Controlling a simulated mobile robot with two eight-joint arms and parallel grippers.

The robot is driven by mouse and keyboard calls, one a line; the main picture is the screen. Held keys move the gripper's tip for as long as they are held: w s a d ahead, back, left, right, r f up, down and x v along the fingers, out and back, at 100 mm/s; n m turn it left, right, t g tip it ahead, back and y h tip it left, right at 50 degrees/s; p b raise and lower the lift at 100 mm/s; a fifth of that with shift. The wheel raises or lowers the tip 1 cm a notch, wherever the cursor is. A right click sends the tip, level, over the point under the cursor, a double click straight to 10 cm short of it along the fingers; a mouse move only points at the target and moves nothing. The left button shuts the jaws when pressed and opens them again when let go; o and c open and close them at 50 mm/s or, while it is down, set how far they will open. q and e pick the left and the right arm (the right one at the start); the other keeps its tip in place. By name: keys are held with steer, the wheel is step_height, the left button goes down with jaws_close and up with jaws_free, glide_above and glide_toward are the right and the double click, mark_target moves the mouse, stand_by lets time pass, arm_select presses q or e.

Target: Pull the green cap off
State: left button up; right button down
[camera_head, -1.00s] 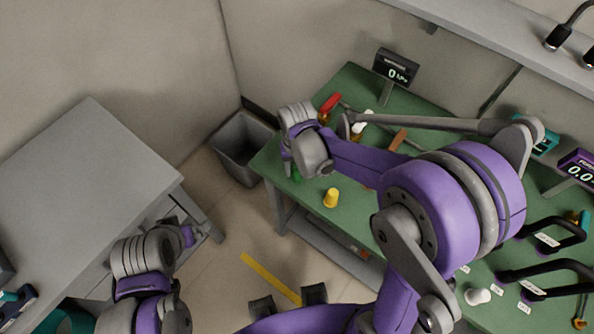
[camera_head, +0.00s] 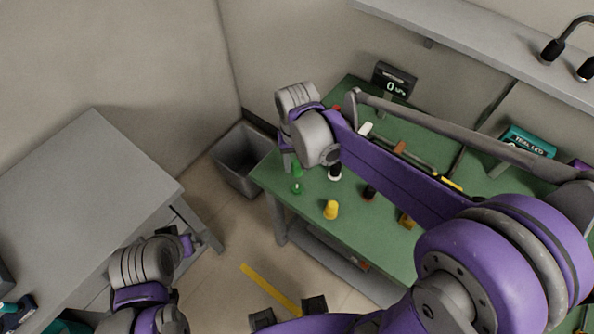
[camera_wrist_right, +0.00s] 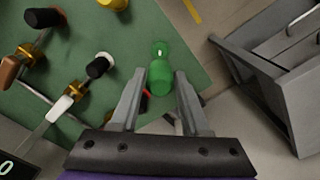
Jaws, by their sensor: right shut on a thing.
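The green cap (camera_head: 297,170) is between the fingers of my right gripper (camera_wrist_right: 160,88), which is shut on it. It also shows in the right wrist view (camera_wrist_right: 160,78). A smaller green piece with a pale tip (camera_head: 297,188) stands on the green table (camera_head: 268,172) just below the cap. In the head view a small gap shows between the two. In the wrist view the green piece (camera_wrist_right: 159,48) appears just beyond the cap. My left gripper (camera_head: 188,243) is low at the left beside the grey table; its fingers are too unclear to read.
A yellow cap (camera_head: 331,210) and black-topped fittings (camera_head: 335,172) stand near the green cap. A grey bin (camera_head: 240,158) is left of the green table. A gauge display (camera_head: 394,84) stands at the back.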

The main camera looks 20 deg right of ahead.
steer(key=shift+r, duration=0.5)
arm_select(q)
steer(key=shift+r, duration=0.1)
steer(key=shift+w+r+p, duration=0.45)
steer(key=shift+r+p, duration=0.1)
steer(key=shift+r, duration=0.25)
steer(key=shift+w+r+p, duration=0.4)
steer(key=shift+r+p, duration=0.15)
steer(key=shift+r, duration=0.25)
arm_select(e)
steer(key=shift+r, duration=2.25)
steer(key=shift+r, duration=0.1)
steer(key=shift+r, duration=0.3)
steer(key=shift+r+p, duration=0.6)
steer(key=shift+r, duration=0.55)
arm_select(q)
steer(key=shift+w+r+t, duration=0.3)
steer(key=shift+w+r, duration=0.3)
steer(key=shift+r, duration=0.25)
arm_select(e)
steer(key=shift+w, duration=0.1)
arm_select(q)
steer(key=shift+s, duration=0.15)
arm_select(e)
steer(key=shift+f, duration=0.1)
